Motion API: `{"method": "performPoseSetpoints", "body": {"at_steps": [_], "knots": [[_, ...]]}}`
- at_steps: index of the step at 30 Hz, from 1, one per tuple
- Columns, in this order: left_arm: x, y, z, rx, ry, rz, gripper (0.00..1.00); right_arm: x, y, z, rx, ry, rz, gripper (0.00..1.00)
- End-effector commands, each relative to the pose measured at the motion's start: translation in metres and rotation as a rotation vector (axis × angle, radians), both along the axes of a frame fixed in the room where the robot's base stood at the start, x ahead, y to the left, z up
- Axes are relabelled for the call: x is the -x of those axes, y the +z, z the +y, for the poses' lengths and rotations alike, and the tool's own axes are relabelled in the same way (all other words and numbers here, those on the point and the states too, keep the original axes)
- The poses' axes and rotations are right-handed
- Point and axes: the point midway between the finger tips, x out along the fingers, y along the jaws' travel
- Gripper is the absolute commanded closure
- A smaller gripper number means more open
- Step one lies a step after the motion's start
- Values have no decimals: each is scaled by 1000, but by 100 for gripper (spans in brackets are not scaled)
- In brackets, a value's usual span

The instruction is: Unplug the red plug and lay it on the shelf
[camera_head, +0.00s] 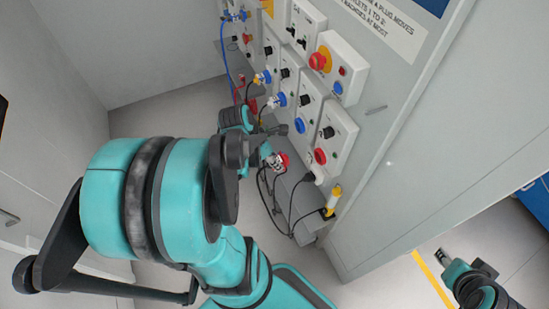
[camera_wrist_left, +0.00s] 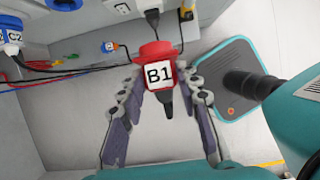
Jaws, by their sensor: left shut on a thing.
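The red plug (camera_head: 277,160) with a white tag shows just beyond my left arm, near the edge of the grey shelf (camera_head: 307,221) under the socket panel. In the left wrist view the red plug (camera_wrist_left: 157,52) carries a B1 tag and has a black tail end. My left gripper (camera_wrist_left: 160,88) is shut on it, one finger on each side. In the head view my left arm hides much of that gripper. I cannot tell whether the plug touches the shelf. My right gripper (camera_head: 442,256) is at the lower right, away from the panel; its fingers are too small to judge.
The panel holds sockets, knobs and a red-and-yellow emergency button (camera_head: 320,61). Blue plugs (camera_head: 280,99) sit along it. Black cables (camera_head: 268,200) hang by the shelf. A black plug (camera_head: 308,178) and a yellow item (camera_head: 333,197) are near its close end. Open floor lies left.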

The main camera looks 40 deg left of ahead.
Motion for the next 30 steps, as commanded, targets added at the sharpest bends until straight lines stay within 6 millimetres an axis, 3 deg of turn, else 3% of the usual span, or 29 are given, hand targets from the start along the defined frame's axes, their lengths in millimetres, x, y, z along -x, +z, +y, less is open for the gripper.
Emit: {"method": "performPoseSetpoints", "body": {"at_steps": [30], "knots": [[20,0,8,0,1,0,100,0,1,0,0,0,0,60]]}}
